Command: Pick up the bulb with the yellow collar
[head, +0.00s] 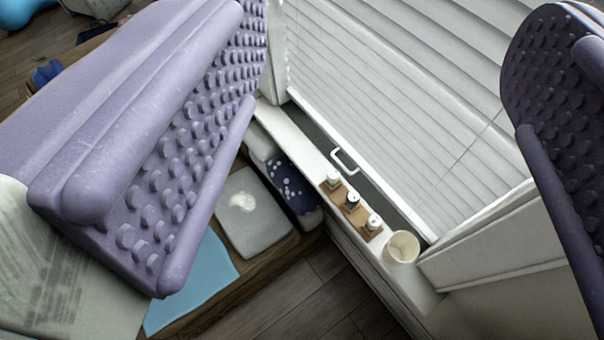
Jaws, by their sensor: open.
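My gripper (385,130) is open, with one purple studded finger large at the left and the other at the right edge. Nothing is between the fingers at close range. Below and beyond them, three small pale-topped items stand in a row on a wooden strip on the white window sill: a far one (332,182), a middle one with a dark part (352,200) and a near one (374,222). They may be bulbs, but they are too small to tell, and I cannot make out a yellow collar on any. The left finger hides part of the scene.
A cream cup (402,247) stands on the sill (420,290) right of the row. White blinds (400,90) and a white handle (345,160) rise close behind. Below lie a grey cushion (260,235) with a pale patch, a blue cloth (195,285) and a dark-blue spotted item (290,185).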

